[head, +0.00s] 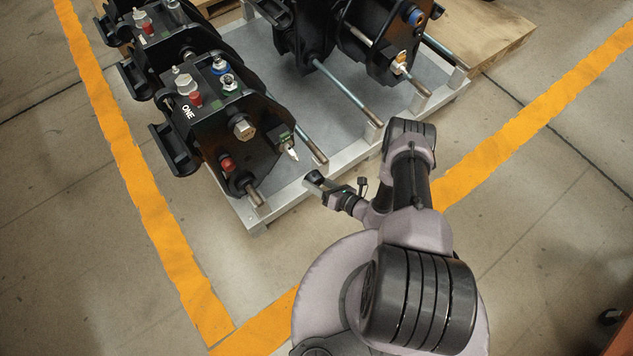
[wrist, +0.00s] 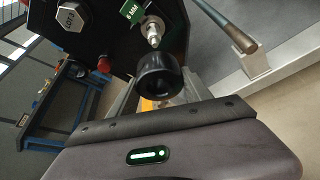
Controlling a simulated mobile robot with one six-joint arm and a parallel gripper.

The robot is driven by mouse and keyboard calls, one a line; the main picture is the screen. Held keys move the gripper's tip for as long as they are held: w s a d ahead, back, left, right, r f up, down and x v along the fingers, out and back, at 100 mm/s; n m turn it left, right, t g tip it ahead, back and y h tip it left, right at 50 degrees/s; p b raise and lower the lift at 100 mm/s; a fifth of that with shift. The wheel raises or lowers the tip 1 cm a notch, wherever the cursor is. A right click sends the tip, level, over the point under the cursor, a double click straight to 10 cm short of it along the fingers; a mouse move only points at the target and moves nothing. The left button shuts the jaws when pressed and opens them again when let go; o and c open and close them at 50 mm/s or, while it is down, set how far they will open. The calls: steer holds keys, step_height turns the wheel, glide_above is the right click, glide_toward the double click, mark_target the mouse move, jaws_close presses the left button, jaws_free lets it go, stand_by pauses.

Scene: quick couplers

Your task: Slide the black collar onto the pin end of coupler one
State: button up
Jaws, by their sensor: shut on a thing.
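Coupler one (head: 235,130), a black block lettered ONE, sits at the near left of the pallet in the head view. A silver tip (head: 293,154) sticks out of its near face under a green tag, and a steel pin (head: 256,196) shows lower down. My gripper (head: 323,186) is shut on the black collar (head: 314,177), in front of this face. In the wrist view the collar (wrist: 158,74) is a thick black ring, its opening partly visible, just below the silver tip (wrist: 153,32) and overlapping it in the picture. I cannot tell whether they touch. The fingers are mostly hidden.
Other black couplers (head: 380,40) stand at the back of the pale metal pallet (head: 404,112). Steel rods (head: 345,95) reach to its near rail. A hex bolt (wrist: 70,17) and red cap (wrist: 104,64) lie left of the tip. Orange floor lines border the area.

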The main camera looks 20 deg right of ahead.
mark_target(297, 156)
steer(key=shift+w, duration=0.1)
steer(key=w, duration=0.2)
steer(key=w+a+b, duration=0.1)
steer(key=w, duration=0.1)
steer(key=shift+a, duration=0.2)
steer(key=shift+w+a, duration=0.2)
steer(key=shift+w, duration=0.45)
steer(key=shift+w+a, duration=0.45)
steer(key=shift+w, duration=0.95)
steer(key=shift+w+a, duration=0.5)
steer(key=shift+w, duration=0.85)
steer(key=shift+w+a, duration=0.45)
steer(key=shift+w, duration=0.95)
stand_by(2.2)
steer(key=o, duration=1.2)
